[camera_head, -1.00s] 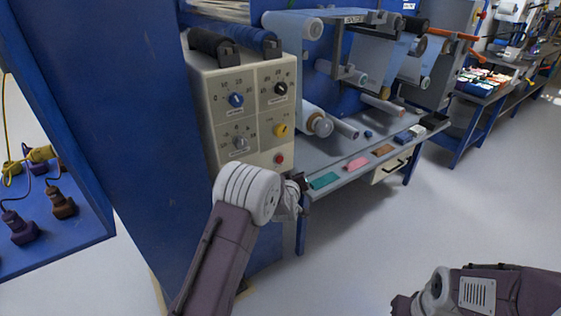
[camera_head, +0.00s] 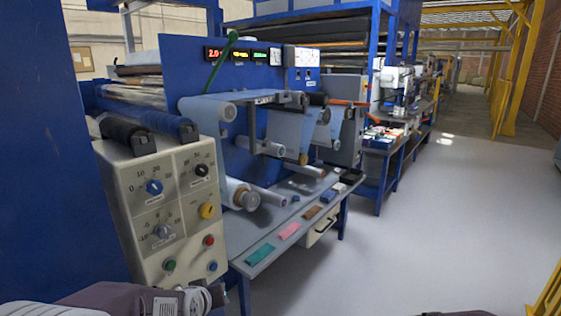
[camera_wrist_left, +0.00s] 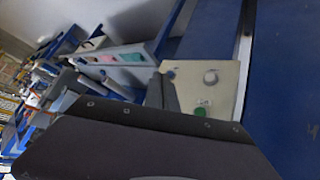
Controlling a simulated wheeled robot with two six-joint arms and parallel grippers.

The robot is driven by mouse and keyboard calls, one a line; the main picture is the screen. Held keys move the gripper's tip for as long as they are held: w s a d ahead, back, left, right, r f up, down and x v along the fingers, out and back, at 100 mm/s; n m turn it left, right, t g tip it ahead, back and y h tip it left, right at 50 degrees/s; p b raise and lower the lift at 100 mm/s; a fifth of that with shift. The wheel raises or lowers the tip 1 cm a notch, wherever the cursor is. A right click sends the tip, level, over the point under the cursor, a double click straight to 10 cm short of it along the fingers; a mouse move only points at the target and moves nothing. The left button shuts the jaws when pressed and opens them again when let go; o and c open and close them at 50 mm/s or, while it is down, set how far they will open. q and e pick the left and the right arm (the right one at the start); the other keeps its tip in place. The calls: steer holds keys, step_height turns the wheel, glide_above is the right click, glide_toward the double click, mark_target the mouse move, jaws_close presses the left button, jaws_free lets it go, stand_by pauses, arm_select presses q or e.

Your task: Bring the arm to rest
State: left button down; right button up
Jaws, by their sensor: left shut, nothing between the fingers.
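My left arm comes in low at the left of the head view, and its gripper (camera_head: 213,297) is at the bottom edge, just below the cream control box (camera_head: 160,215). The gripper is shut and empty, apart from the box in the picture. In the left wrist view my own dark housing fills the bottom. The control box (camera_wrist_left: 215,85) shows beyond it, with a green button. Of my right arm only a dark sliver shows at the bottom edge of the head view; its gripper is out of view.
A blue cabinet side (camera_head: 45,160) stands at the left. The roller machine's grey table (camera_head: 270,235) holds coloured pieces, with a drawer (camera_head: 319,226) below. Open grey floor (camera_head: 430,240) lies to the right, with a yellow rail (camera_head: 548,295) at lower right.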

arm_select(q)
steer(key=s+f+m+g, duration=0.2)
steer(key=s+f+g, duration=0.25)
steer(key=s, duration=0.45)
steer(key=s+f+m+g, duration=0.1)
steer(key=s+f+g, duration=0.3)
steer(key=s, duration=0.5)
step_height(320, 180, up, 21)
steer(key=s+p, duration=0.1)
steer(key=p, duration=2.1)
steer(key=shift+s, duration=0.35)
steer(key=shift+w+d+t, duration=0.1)
steer(key=shift+t, duration=0.15)
